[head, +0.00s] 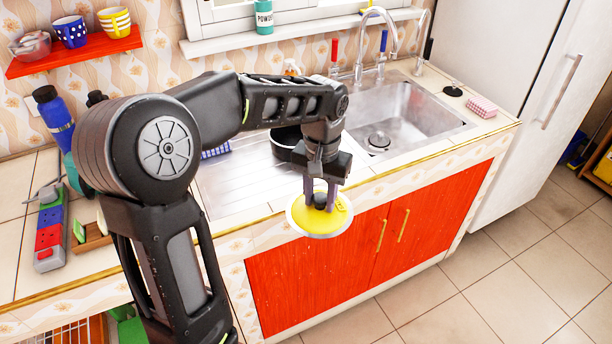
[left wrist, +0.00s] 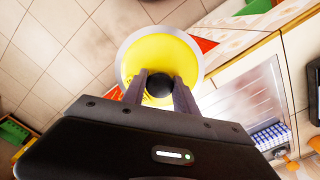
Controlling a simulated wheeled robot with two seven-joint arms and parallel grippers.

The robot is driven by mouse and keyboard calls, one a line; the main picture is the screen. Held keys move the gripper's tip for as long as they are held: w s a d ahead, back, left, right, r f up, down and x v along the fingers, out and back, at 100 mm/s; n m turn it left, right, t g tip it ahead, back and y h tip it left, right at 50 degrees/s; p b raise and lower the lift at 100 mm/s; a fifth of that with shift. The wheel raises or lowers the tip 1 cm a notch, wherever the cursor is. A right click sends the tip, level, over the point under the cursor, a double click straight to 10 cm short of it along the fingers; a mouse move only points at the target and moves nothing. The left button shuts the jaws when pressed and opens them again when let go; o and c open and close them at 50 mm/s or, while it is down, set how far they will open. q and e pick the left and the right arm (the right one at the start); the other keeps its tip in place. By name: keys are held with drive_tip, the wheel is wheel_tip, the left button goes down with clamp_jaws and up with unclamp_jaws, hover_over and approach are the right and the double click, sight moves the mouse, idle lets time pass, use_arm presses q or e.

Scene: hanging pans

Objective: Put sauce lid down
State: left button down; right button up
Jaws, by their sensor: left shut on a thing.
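The sauce lid (head: 300,217) is a round yellow disc with a pale rim and a dark knob. My left gripper (head: 320,196) is shut on the knob and holds the lid roughly level in front of the counter's front edge, before the red cabinet doors. In the left wrist view the lid (left wrist: 140,60) shows beyond the two fingers, with the black knob (left wrist: 160,86) between the fingertips of the gripper (left wrist: 160,88). A dark pan (head: 285,146) sits on the metal drainboard behind my left wrist, partly hidden by it. My right gripper is not in view.
The drainboard (head: 235,185) has bare metal left of the pan, with a blue rack (head: 216,151) behind. The sink (head: 400,112) and tap are to the right.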

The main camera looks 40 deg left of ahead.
use_arm(q)
drive_tip(key=w+d+f+m, duration=0.1)
drive_tip(key=w+d+f, duration=0.1)
drive_tip(key=d+f, duration=0.4)
drive_tip(key=w+d+f+m, duration=0.1)
drive_tip(key=d+f, duration=0.5)
drive_tip(key=f, duration=0.8)
drive_tip(key=shift+w+f+m, duration=0.2)
drive_tip(key=shift+w+m, duration=0.1)
drive_tip(key=shift+w, duration=0.1)
